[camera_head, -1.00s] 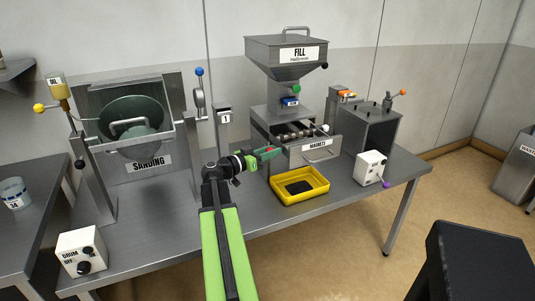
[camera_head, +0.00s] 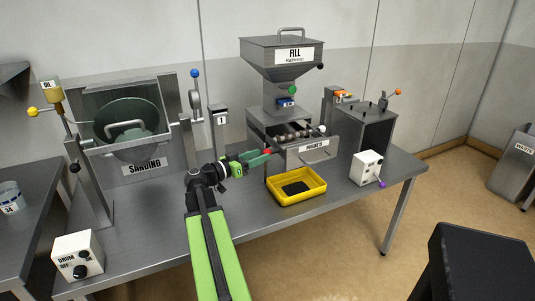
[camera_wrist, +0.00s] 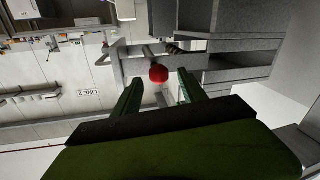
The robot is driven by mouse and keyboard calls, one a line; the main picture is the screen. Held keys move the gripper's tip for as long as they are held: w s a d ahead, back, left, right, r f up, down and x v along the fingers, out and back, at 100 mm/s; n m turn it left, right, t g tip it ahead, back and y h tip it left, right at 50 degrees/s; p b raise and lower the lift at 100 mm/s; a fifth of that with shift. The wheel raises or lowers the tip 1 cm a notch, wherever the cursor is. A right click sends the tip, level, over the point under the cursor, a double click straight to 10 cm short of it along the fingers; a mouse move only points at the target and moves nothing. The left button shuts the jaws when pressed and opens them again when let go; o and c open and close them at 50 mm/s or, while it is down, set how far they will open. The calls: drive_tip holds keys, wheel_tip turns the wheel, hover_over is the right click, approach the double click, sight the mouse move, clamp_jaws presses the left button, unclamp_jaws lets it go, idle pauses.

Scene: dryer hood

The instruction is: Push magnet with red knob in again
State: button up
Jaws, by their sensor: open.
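The red knob (camera_head: 267,152) of the magnet sits at the left side of the box labelled MAGNETS (camera_head: 315,147), under the FILL hopper. In the wrist view the red knob (camera_wrist: 158,73) is just beyond my fingertips, centred between them, with a rod behind it. My green gripper (camera_head: 262,158) is to the left of the box and points right at the knob. In the wrist view my gripper (camera_wrist: 158,92) is open, and nothing shows between its fingers. From the head view I cannot tell the exact gap between fingertips and knob.
A yellow tray (camera_head: 296,187) stands below the MAGNETS box. The FILL hopper (camera_head: 282,60) rises above it. The SANDING drum (camera_head: 130,122) is to the left. A white control box (camera_head: 366,168) with a purple knob stands at the right.

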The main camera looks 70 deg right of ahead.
drive_tip(key=v, duration=1.2)
drive_tip(key=shift+a, duration=0.3)
drive_tip(key=shift+f, duration=0.1)
